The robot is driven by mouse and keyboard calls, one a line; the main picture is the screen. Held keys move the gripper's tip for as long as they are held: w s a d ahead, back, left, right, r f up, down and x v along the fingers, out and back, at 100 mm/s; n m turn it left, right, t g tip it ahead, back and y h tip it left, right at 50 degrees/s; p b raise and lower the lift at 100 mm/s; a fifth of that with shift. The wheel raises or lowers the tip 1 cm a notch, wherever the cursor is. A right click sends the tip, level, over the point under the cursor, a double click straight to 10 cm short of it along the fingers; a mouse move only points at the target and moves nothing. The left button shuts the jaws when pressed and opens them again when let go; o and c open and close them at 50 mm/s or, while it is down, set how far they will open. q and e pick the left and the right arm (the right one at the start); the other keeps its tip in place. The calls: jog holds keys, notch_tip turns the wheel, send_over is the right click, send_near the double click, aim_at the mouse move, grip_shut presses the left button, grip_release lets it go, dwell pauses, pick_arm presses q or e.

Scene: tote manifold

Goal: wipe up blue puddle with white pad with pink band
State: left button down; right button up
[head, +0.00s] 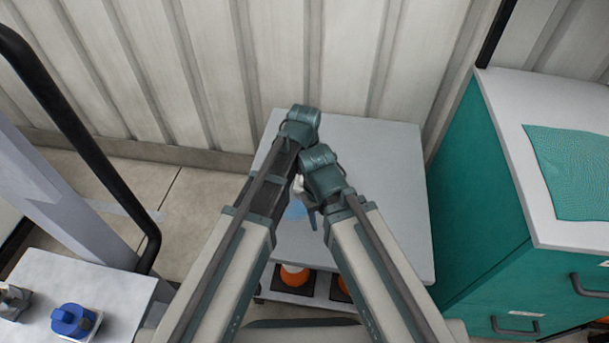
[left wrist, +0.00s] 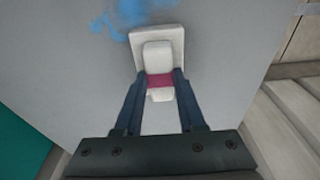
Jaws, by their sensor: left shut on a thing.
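The white pad with the pink band (left wrist: 159,81) is in the left wrist view, with a square white base and a raised grip. My left gripper (left wrist: 162,78) is shut on the grip at the pink band. The blue puddle (left wrist: 130,14) lies on the grey tabletop just beyond the pad, at its upper left. The base meets the puddle's edge in the picture; I cannot tell whether the pad touches the surface. In the head view the puddle (head: 296,210) shows between my arms. My right gripper (head: 312,219) is mostly hidden by its own arm, so its jaws are unclear.
The pale table (head: 400,220) stands against a ribbed wall, with orange objects (head: 294,275) on a shelf below. A teal cabinet (head: 470,190) with a green cloth (head: 570,170) is close on the right. A blue item (head: 72,320) sits on a white surface at lower left.

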pick_arm(q)
jog(key=shift+w+d, duration=0.4)
jog(key=shift+w, duration=0.05)
pick_arm(e)
jog(key=shift+w+a, duration=0.15)
jog(key=shift+a, duration=0.1)
